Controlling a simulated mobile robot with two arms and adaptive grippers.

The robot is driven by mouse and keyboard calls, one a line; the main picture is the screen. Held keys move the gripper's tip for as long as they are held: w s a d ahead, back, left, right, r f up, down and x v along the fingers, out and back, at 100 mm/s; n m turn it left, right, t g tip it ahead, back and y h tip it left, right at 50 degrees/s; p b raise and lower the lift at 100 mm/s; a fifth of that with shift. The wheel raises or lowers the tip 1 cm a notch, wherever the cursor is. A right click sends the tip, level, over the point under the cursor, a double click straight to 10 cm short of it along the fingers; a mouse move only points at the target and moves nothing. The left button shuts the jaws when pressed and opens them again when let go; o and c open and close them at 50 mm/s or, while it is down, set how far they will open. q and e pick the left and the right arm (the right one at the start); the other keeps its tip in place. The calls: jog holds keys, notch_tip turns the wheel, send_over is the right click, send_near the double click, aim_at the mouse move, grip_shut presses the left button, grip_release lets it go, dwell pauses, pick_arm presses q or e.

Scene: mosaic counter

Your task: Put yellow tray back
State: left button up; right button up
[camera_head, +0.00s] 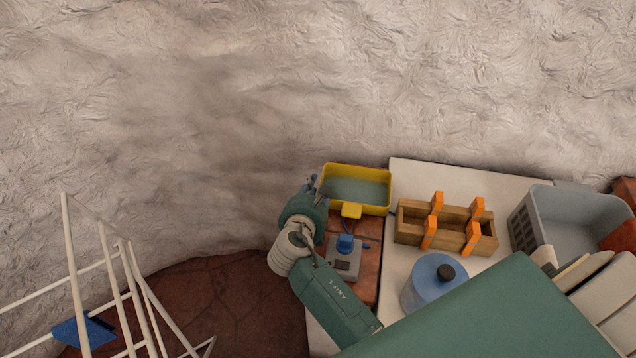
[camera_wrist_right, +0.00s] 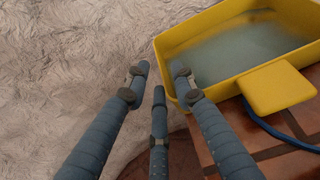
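The yellow tray (camera_head: 372,209) sits at the back left corner of the counter, on the reddish tiled part. It has a grey-green inside and a yellow tab on its front side. My right gripper (camera_head: 311,183) is just left of the tray. In the right wrist view, the tray (camera_wrist_right: 238,85) fills the upper right, and the fingers of my right gripper (camera_wrist_right: 160,80) are spread with nothing between them. The right-hand finger overlaps the tray's left corner in the picture; I cannot tell if it touches. My left gripper is out of view.
A grey box with a blue knob (camera_head: 345,257) stands in front of the tray. A wooden box with orange clamps (camera_head: 408,228), a blue canister (camera_head: 424,286) and a grey basket (camera_head: 567,195) stand to the right. A white wire rack (camera_head: 130,285) is at lower left.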

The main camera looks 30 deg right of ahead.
jog(key=p+v, duration=0.6)
jog(key=v, duration=0.4)
jog(key=shift+s+a+r, duration=0.2)
jog(key=shift+s, duration=0.05)
